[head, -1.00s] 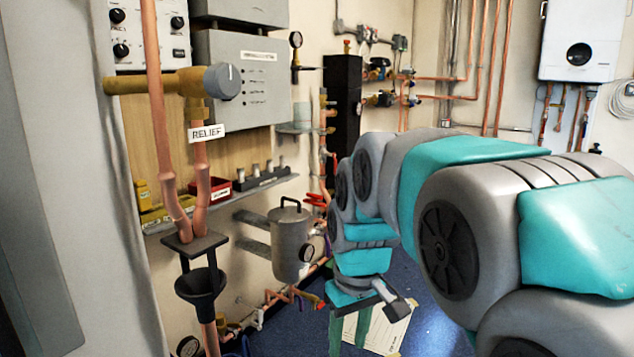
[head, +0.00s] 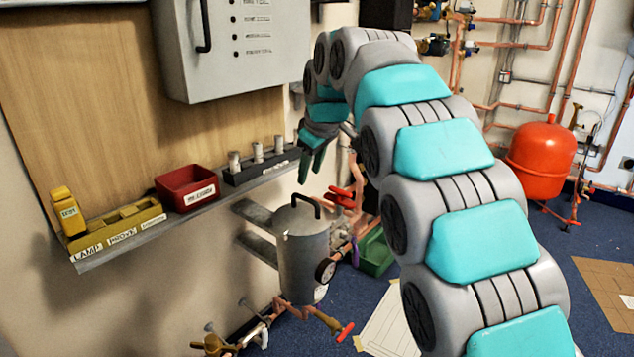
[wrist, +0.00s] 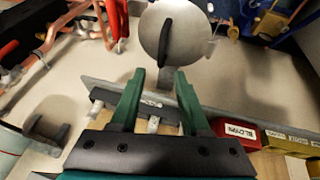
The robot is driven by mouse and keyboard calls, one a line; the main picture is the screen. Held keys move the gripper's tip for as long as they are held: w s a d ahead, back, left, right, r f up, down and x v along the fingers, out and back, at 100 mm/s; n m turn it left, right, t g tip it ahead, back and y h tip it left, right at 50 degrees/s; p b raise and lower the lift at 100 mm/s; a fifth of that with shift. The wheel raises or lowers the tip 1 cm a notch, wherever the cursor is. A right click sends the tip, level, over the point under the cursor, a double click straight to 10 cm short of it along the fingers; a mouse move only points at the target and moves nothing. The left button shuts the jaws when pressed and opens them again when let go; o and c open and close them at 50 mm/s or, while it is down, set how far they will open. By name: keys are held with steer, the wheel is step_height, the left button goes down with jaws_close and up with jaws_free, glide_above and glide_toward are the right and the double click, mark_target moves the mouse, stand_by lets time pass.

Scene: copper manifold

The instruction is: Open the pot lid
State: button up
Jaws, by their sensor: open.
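The pot (head: 303,262) is a grey metal cylinder on wall brackets, upright, with a gauge on its side. Its lid (head: 290,222) is a flat grey disc with a black arched handle (head: 307,200), and it sits closed on the pot. My gripper (head: 310,168) is open and empty, with green fingers, above the lid in the head view. In the wrist view the lid (wrist: 190,35) and its handle (wrist: 166,45) show beyond my gripper's tips (wrist: 161,78). The fingers are apart from the handle.
A wall shelf (head: 110,254) holds a red bin (head: 187,188), a yellow tray (head: 125,222) and a dark rack (head: 260,168). Pipes with red valve handles (head: 342,197) run close to the pot's right. A grey cabinet (head: 240,55) hangs above the shelf.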

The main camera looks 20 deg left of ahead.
mark_target(303, 196)
steer(key=x, duration=0.7)
steer(key=shift+f, duration=0.25)
jaws_close()
stand_by(1.1)
